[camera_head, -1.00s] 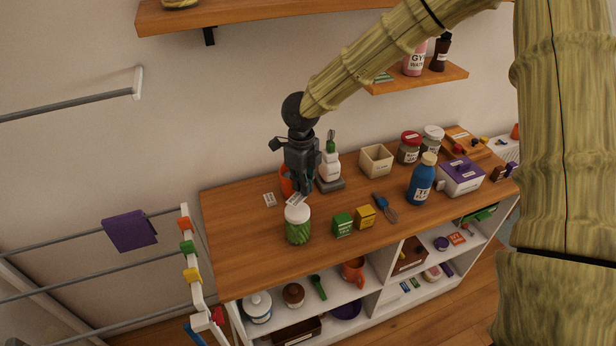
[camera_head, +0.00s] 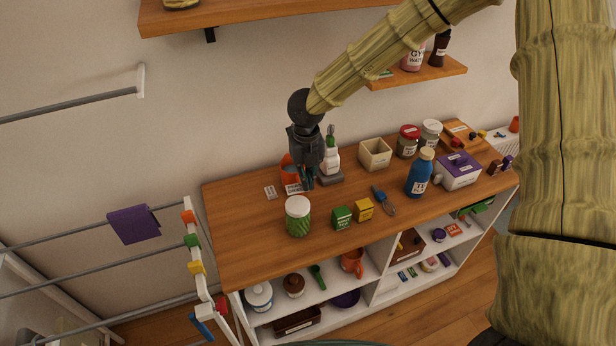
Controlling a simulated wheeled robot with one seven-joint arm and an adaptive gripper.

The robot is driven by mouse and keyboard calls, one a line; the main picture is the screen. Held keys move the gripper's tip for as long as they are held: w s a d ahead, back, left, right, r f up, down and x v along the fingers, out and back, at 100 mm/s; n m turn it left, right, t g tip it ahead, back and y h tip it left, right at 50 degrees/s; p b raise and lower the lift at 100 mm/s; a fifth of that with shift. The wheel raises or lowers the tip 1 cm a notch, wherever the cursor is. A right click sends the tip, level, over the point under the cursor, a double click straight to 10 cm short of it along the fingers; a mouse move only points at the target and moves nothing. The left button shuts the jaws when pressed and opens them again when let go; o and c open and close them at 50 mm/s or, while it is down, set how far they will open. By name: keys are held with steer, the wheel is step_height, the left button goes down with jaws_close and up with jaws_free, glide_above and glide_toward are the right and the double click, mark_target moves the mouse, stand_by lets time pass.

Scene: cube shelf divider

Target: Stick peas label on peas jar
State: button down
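The peas jar (camera_head: 298,217) stands upright near the front left of the wooden counter. It is clear, full of green, with a white lid. My gripper (camera_head: 307,184) is just behind and above the jar, pointing down, apart from it. A small white label (camera_head: 293,188) is at the fingertips, on their left side, and appears pinched there; its print is too small to read. Another small white label (camera_head: 270,192) lies on the counter left of the gripper. No label shows on the jar's visible side.
An orange container (camera_head: 287,168) and a white-and-green bottle (camera_head: 332,160) stand close behind my gripper. The counter's left end is clear.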

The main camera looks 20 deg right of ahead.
steer(key=shift+w+p, duration=0.1)
steer(key=shift+p, duration=0.2)
steer(key=b, duration=0.2)
glide_above(307, 201)
steer(key=shift+f, duration=2)
steer(key=shift+f+b, duration=0.3)
steer(key=shift+f, duration=1.25)
stand_by(2.4)
steer(key=c, duration=1.6)
jaws_free()
steer(key=shift+o, duration=0.2)
step_height(307, 201, up, 12)
